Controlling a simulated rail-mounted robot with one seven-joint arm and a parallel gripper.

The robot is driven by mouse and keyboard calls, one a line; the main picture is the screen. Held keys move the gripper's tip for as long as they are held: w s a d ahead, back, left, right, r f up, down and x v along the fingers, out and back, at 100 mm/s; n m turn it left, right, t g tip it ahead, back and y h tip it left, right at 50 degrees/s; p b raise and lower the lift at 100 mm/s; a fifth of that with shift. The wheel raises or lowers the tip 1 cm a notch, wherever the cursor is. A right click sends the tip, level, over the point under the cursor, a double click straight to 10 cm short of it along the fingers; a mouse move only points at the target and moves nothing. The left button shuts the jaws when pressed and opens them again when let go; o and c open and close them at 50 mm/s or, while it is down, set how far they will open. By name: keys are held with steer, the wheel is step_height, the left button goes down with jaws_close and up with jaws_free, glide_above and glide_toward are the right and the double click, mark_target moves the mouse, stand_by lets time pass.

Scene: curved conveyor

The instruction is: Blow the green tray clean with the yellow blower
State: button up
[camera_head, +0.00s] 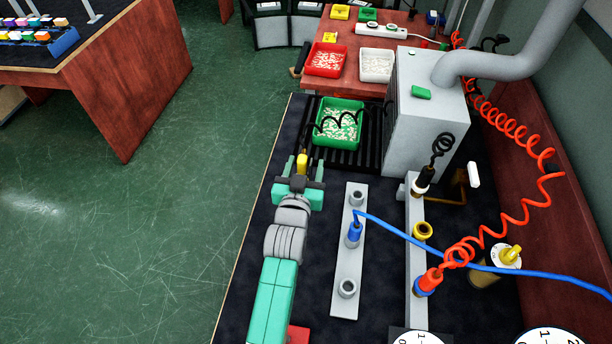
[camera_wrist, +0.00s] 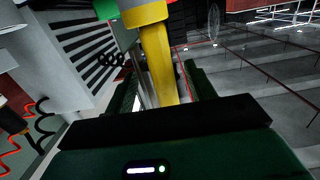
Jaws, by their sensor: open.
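The green tray (camera_head: 355,125) lies on black rollers ahead of my gripper, with many small pale bits in it. The yellow blower (camera_head: 302,163) is at the tray's lower left, with a black coiled cord (camera_head: 342,122) passing over the tray. My gripper (camera_head: 304,167) is open, and its two fingers stand on either side of the blower. In the wrist view the blower's yellow body (camera_wrist: 160,65) shows between the fingers. I cannot tell whether a finger touches it.
A grey machine housing (camera_head: 425,110) stands right of the tray. A red tray (camera_head: 326,60) and a white tray (camera_head: 376,66) with pale bits stand behind. A grey socket rail (camera_head: 347,270) holds a blue plug (camera_head: 354,232); a red coiled hose (camera_head: 510,215) hangs at right. Open floor lies left.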

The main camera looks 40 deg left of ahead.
steer(key=c, duration=0.8)
steer(key=shift+r+p, duration=3.55)
steer(key=shift+r, duration=0.85)
